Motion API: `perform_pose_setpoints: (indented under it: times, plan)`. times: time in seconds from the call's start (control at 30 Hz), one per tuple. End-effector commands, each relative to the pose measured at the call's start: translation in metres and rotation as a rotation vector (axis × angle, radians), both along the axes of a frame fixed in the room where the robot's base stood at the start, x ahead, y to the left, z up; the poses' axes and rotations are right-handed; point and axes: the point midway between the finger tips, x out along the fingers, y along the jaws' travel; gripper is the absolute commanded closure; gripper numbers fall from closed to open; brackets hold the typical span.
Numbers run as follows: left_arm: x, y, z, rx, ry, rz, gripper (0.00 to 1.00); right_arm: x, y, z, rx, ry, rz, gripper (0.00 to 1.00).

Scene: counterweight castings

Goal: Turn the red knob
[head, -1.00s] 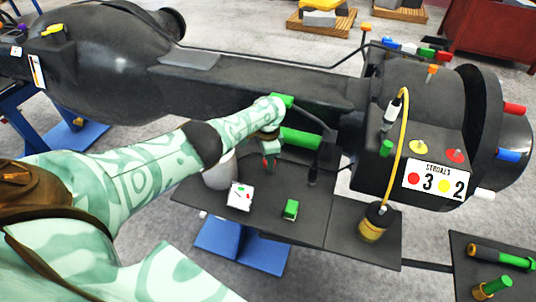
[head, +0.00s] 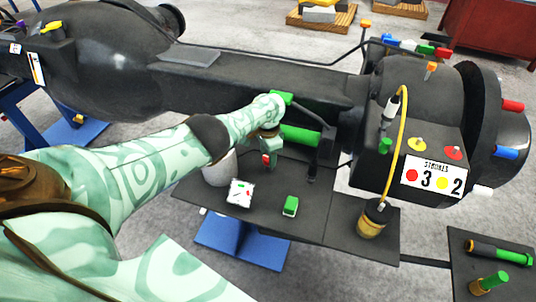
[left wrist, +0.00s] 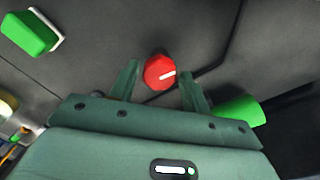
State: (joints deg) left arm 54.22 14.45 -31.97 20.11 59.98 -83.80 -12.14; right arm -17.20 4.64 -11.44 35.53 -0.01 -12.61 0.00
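The red knob (left wrist: 159,72) is faceted, with a white pointer line toward the right. It shows in the left wrist view between the two green fingers. My left gripper (left wrist: 162,86) is open, with one finger on each side of the knob and a visible gap at the right finger. Whether the left finger touches it I cannot tell. In the head view my left gripper (head: 268,157) is over the dark shelf, and a small patch of red shows at its fingers. The rest of the knob is hidden there. My right gripper is in neither view.
A green block (head: 290,206) and a white dial box (head: 240,193) sit on the dark shelf (head: 265,225). A green cylinder (head: 300,136) is close beside the gripper. A yellow cable (head: 404,130) and a STROKES panel (head: 434,177) stand to the right.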

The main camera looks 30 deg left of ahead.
Motion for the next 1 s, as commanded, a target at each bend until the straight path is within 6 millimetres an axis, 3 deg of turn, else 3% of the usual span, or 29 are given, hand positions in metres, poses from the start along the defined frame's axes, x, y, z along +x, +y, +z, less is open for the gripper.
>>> perform_pose_setpoints:
  times: [0.3, 0.43, 0.57, 0.8, 1.0]
  plan:
    - [0.0, 0.0, 0.001, 0.0, 0.0, 0.0, 0.41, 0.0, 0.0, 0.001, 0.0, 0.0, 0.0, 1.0]
    - [0.0, 0.0, 0.012, 0.0, 0.0, -0.001, 0.41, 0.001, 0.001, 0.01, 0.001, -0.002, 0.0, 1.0]
    - [0.0, 0.0, 0.038, -0.001, -0.002, -0.001, 0.41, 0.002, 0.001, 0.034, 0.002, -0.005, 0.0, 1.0]
    - [0.0, 0.0, 0.105, 0.0, -0.002, -0.002, 0.41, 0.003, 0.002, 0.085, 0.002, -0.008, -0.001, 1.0]
    - [0.001, 0.0, 0.146, 0.0, -0.002, 0.0, 0.41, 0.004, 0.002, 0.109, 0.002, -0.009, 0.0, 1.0]
